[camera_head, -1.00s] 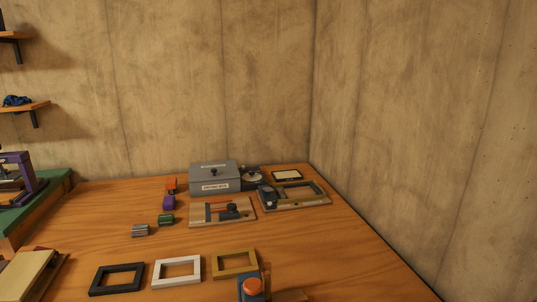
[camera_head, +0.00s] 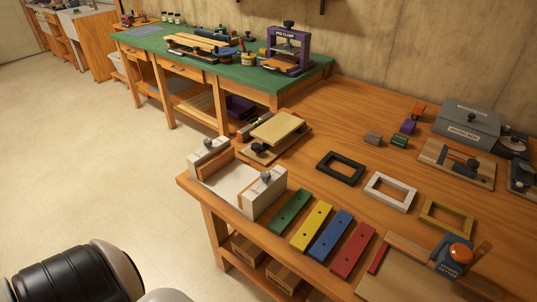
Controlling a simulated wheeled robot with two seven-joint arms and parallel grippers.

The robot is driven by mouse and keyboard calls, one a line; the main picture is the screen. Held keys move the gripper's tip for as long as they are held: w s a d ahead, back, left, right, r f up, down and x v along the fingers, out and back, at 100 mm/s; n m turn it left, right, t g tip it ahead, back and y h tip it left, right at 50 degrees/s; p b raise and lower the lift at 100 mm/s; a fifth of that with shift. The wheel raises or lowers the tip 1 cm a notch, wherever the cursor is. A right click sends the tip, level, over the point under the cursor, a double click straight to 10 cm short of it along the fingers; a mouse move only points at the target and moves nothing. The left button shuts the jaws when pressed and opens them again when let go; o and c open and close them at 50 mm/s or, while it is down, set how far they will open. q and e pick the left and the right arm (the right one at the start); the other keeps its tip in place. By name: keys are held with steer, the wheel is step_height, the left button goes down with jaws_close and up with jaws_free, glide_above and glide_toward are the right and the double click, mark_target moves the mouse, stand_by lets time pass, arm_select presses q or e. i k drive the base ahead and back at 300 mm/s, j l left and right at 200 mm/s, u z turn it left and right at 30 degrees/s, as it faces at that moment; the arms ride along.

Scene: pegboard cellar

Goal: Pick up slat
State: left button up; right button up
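Several flat coloured slats with small dark holes lie side by side near the front edge of the wooden table: a green slat (camera_head: 290,211), a yellow slat (camera_head: 311,226), a blue slat (camera_head: 330,235) and a red slat (camera_head: 352,251). They lie flat and apart from each other. Which one the task means cannot be told. A black and white part of my own body shows at the lower left, over the floor. Neither of my grippers is in view.
A white-bedded fixture with two end blocks (camera_head: 265,192) stands left of the slats. Black (camera_head: 322,166), white (camera_head: 371,196) and ochre (camera_head: 428,219) frames lie behind them. A blue tool with an orange knob (camera_head: 453,264) stands right. A green-topped bench (camera_head: 150,40) is beyond; the floor is clear.

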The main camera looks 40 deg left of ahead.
mark_target(283, 219)
steer(key=u, duration=1)
